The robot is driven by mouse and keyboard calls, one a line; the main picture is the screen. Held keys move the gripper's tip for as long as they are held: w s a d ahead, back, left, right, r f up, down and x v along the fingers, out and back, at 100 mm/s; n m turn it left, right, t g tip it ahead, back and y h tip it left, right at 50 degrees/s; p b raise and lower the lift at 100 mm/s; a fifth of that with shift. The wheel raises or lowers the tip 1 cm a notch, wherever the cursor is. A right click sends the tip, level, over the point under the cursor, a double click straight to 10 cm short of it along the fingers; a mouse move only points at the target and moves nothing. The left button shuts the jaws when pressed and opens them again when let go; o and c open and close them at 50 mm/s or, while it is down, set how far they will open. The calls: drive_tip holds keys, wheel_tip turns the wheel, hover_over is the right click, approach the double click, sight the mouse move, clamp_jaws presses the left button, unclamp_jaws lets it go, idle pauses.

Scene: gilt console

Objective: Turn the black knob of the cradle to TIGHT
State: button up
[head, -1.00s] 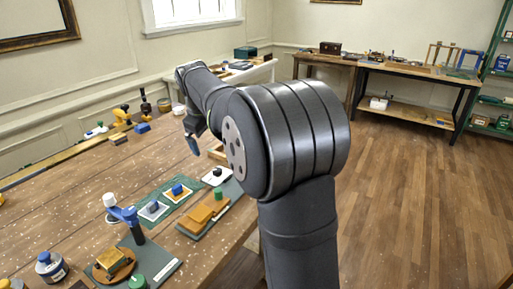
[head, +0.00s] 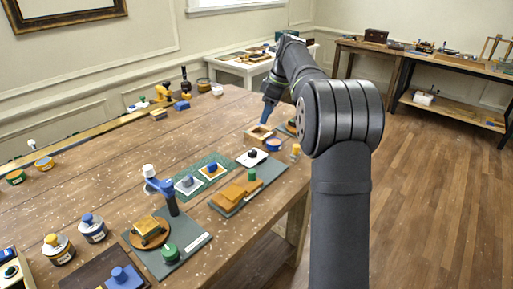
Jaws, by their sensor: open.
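A black knob (head: 252,153) sits on a small white plate near the right edge of the wooden bench (head: 120,190). Whether this is the cradle's knob I cannot tell; any TIGHT marking is too small to read. My gripper (head: 266,118) has blue fingers pointing down. The gap between the fingers is hard to see, and nothing visible is held.
A green-knobbed grey board with orange blocks (head: 236,195) lies in front of the white plate. A blue clamp with a white knob (head: 160,186) stands to the left. A blue-rimmed round dish (head: 273,145) sits beside the frame. The bench's middle left is mostly clear.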

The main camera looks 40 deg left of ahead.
drive_tip(key=w+n+g, duration=0.1)
drive_tip(key=w, duration=0.1)
approach(253, 151)
drive_tip(key=shift+n+y, duration=0.3)
drive_tip(key=shift+y, duration=0.1)
drive_tip(key=x, duration=0.8)
drive_tip(key=shift+d+f, duration=0.2)
drive_tip(key=shift+f, duration=0.1)
drive_tip(key=c, duration=1)
